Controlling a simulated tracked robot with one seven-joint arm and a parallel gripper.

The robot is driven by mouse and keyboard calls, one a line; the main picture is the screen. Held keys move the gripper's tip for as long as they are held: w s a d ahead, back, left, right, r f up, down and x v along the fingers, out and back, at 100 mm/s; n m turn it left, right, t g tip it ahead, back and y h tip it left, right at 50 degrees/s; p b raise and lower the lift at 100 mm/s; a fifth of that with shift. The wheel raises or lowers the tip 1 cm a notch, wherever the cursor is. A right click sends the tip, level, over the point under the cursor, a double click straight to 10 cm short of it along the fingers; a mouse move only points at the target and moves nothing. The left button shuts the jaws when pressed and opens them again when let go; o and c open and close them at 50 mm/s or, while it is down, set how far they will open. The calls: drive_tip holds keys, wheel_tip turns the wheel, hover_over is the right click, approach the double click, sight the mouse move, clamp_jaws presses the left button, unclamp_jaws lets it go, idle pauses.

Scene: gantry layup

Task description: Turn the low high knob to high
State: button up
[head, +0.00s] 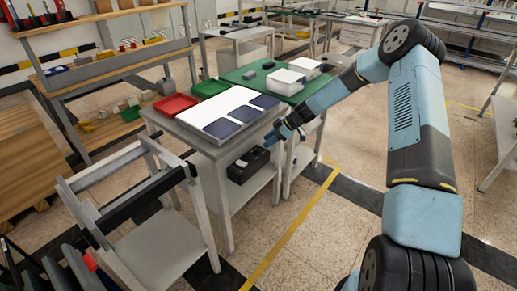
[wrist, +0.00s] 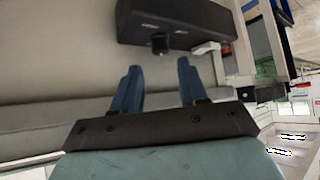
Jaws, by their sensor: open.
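A black box (wrist: 185,24) shows at the top of the wrist view, with a dark round knob (wrist: 159,44) on its face. Small pale markings sit on the face, too small to read, so I cannot tell the knob's setting. In the head view the black box (head: 248,166) stands on the lower shelf of the white table. My gripper (wrist: 159,66) is open, its two blue fingers apart and empty, pointing toward the knob with a gap visible. In the head view my gripper (head: 276,135) is near the table's front right corner, above the box.
The table (head: 180,129) carries a white board with dark blue panels (head: 222,128), a red tray (head: 177,104) and a green tray (head: 210,88). A pale lever-like part (wrist: 207,48) is right of the box. A grey frame (head: 150,195) stands at left.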

sight(257, 149)
drive_tip(key=x, duration=0.6)
drive_tip(key=shift+a+f, duration=0.25)
drive_tip(key=c, duration=0.7)
